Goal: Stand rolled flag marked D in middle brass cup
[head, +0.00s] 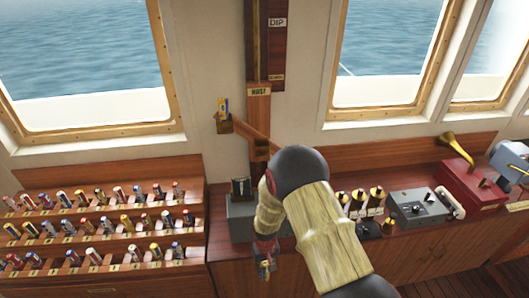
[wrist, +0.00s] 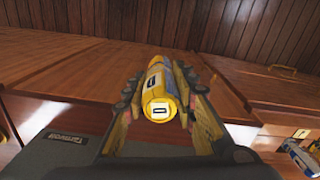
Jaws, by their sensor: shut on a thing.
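In the wrist view my gripper (wrist: 157,100) is shut on a yellow and blue rolled flag (wrist: 157,80). The flag's near end cap shows the letter D, and its far end points away from the camera. The cups' insides are too small to make out.
A stepped wooden rack (head: 100,250) with several rolled flags fills the left. A wooden hoist post (head: 259,110) with a bracket holding a flag (head: 223,105) stands behind. A grey device (head: 418,205) and red box (head: 470,186) sit right of the cups.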

